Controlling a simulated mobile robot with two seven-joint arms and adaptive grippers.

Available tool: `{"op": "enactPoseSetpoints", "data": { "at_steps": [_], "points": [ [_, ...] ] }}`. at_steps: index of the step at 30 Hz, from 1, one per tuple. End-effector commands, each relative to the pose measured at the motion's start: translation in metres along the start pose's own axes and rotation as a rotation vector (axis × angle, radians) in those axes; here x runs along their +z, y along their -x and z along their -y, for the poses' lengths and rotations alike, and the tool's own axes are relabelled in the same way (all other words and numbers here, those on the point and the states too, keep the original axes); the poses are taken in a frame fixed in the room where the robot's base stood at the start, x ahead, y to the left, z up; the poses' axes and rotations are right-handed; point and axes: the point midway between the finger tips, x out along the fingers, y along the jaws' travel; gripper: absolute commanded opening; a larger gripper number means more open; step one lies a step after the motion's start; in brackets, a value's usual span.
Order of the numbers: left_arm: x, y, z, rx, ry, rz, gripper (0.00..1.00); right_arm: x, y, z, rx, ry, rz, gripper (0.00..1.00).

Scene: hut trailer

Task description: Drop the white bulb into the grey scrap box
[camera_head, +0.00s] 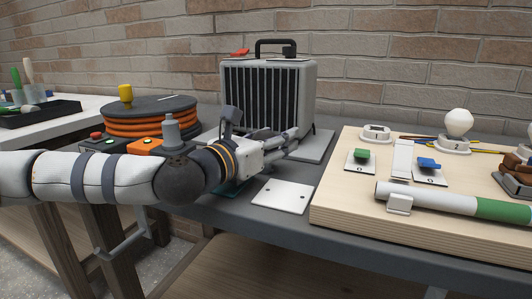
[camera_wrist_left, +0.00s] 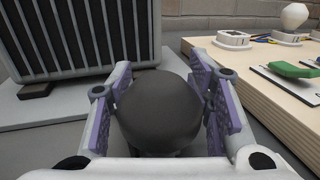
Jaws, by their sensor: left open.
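The white bulb (camera_head: 459,122) stands upright in a round socket on the pale wooden board at the right; it also shows at the top right of the left wrist view (camera_wrist_left: 295,16). My left gripper (camera_head: 288,142) is in front of the barred grey unit, well left of the bulb. In the left wrist view its purple-padded fingers (camera_wrist_left: 165,100) are apart. A dark rounded shape (camera_wrist_left: 160,112) shows between them; I cannot tell what it is. I cannot make out a grey scrap box for certain. My right gripper is not in view.
The grey unit with a top handle (camera_head: 305,95) stands at the back. The wooden board (camera_head: 335,205) carries switches, wires and a white-green tube (camera_head: 450,202). A white plate (camera_head: 282,196) lies on the bench. An orange cable reel (camera_head: 150,120) stands at the left.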

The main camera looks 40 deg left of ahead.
Motion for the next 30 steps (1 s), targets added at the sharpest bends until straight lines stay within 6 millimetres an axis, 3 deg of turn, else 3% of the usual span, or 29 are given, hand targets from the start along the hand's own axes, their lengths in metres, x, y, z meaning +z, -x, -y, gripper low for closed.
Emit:
{"op": "enactPoseSetpoints", "data": {
  "at_steps": [4,10,30],
  "points": [
    [0.0009,0.0002,0.0000,0.000,0.000,0.001,0.46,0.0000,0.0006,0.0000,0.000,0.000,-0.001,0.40],
    [0.0005,0.0005,0.0000,0.000,0.000,0.000,0.04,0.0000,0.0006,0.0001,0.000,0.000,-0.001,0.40],
    [-0.0006,0.0007,0.0000,0.000,0.000,-0.002,0.00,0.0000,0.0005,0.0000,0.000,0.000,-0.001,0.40]
  ]
}}
